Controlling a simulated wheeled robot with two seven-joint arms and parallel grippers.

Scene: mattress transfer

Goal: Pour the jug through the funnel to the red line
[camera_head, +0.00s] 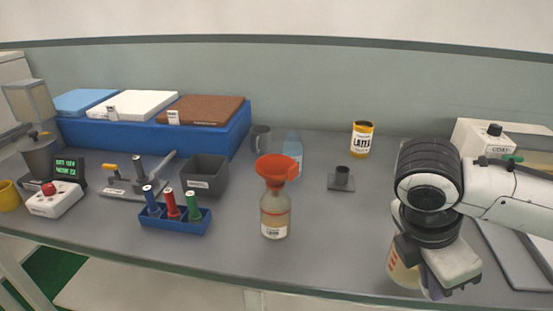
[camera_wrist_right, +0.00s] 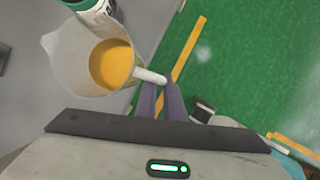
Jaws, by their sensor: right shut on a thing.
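An orange-red funnel (camera_head: 276,172) sits in the neck of a clear bottle (camera_head: 275,212) at the middle of the bench. The bottle stands upright and has a white label; pale yellowish contents show low in it. A red line cannot be made out. My right gripper (camera_head: 430,262) is near the bench's front edge, right of the bottle. It is shut on the handle of a translucent jug (camera_head: 402,274), mostly hidden behind my arm. In the right wrist view the jug (camera_wrist_right: 72,52) holds orange liquid, and its pale handle is between the gripper's fingers (camera_wrist_right: 160,88). My left gripper is out of view.
A blue rack (camera_head: 175,221) with coloured pegs and a grey bin (camera_head: 205,176) stand left of the bottle. A blue bottle (camera_head: 293,152), a grey mug (camera_head: 261,138), a small dark stand (camera_head: 341,181) and a yellow tin (camera_head: 362,139) are behind. Bench between bottle and jug is clear.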

